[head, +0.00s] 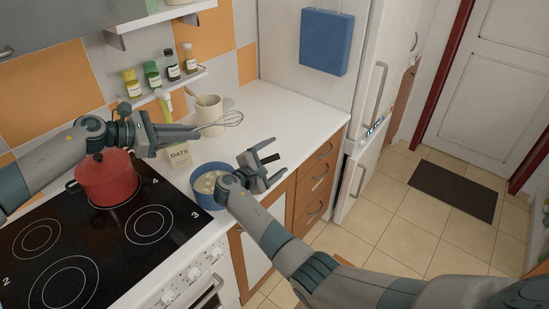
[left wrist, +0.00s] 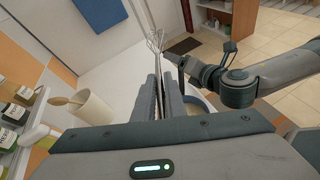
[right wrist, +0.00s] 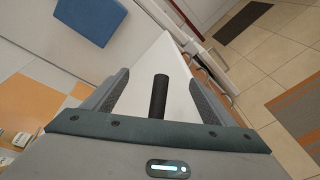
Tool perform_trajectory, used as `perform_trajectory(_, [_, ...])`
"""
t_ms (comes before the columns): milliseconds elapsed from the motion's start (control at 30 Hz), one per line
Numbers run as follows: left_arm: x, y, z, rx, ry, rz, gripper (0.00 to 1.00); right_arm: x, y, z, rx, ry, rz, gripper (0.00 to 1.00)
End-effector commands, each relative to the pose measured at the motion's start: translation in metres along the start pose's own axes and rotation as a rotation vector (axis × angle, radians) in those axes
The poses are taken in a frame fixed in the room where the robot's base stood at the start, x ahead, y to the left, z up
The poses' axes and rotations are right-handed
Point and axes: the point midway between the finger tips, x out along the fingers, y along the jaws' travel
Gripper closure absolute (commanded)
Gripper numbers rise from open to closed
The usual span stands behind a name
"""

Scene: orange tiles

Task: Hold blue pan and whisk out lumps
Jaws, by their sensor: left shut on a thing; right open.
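The blue pan (head: 198,199) stands on the white counter to the right of the hob, with pale contents visible inside. My left gripper (head: 194,133) is shut on the whisk (head: 230,118) and holds it above the counter, its wire end pointing right. The whisk also shows between the fingers in the left wrist view (left wrist: 157,42). My right gripper (head: 271,173) is open beside the pan and covers part of its right side. The black pan handle (right wrist: 159,95) shows between its spread fingers in the right wrist view; contact with them is not visible.
A red pot (head: 107,178) sits on the black hob (head: 60,235). Several bottles line the shelf (head: 165,87). The counter's back right (head: 290,115) is clear.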

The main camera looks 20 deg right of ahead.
Motion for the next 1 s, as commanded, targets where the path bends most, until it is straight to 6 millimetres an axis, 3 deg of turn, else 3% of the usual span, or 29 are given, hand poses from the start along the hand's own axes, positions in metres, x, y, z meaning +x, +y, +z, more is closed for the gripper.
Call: perform_trajectory(1000, [-0.005,0.003,0.013,0.000,0.000,0.000,1.00,-0.003,0.012,0.008,0.000,0.000,0.000,0.22])
